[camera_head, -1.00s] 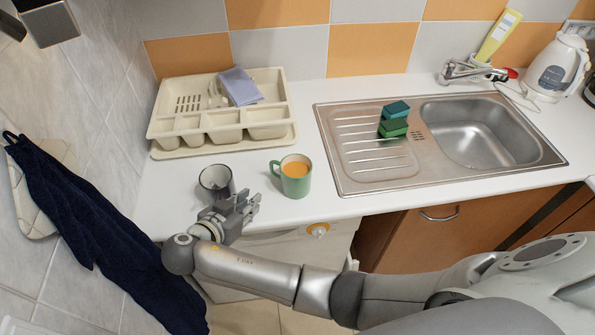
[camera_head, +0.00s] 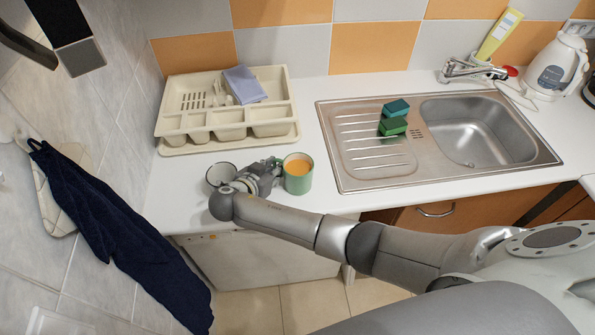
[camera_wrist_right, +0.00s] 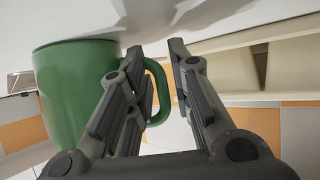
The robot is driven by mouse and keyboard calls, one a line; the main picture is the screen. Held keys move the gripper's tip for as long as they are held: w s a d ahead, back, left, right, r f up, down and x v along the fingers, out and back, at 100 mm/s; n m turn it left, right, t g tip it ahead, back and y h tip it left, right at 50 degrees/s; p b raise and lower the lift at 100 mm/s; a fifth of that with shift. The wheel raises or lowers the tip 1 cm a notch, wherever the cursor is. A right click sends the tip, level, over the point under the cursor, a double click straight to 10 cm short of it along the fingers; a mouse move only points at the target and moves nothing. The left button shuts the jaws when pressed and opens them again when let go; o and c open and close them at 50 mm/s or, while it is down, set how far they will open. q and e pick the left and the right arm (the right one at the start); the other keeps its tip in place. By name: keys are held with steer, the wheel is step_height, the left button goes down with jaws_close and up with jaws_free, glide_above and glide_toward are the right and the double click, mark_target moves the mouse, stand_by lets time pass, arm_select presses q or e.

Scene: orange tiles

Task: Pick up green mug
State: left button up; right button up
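The green mug (camera_head: 299,182) stands upright on the white counter with orange liquid in it. In the right wrist view the green mug (camera_wrist_right: 80,95) is at the left, with its handle at its right side. My right gripper (camera_head: 277,168) is at the mug's left side. In the wrist view my right gripper (camera_wrist_right: 156,50) is open, with the handle between its fingers; a gap shows beside the right finger. Contact with the left finger cannot be told. Dark and grey parts of my left gripper (camera_head: 66,60) show at the top left, spread apart and empty.
A grey-white mug (camera_head: 220,173) stands just left of my right gripper, partly hidden by it. A beige cutlery tray (camera_head: 172,148) with a bluish cloth is behind. A steel sink (camera_head: 352,183) with green sponges (camera_head: 393,126) lies to the right. A dark towel (camera_head: 110,220) hangs at left.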

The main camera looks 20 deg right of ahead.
steer(key=shift+a, duration=0.1)
jaws_close()
steer(key=shift+w, duration=0.1)
stand_by(0.4)
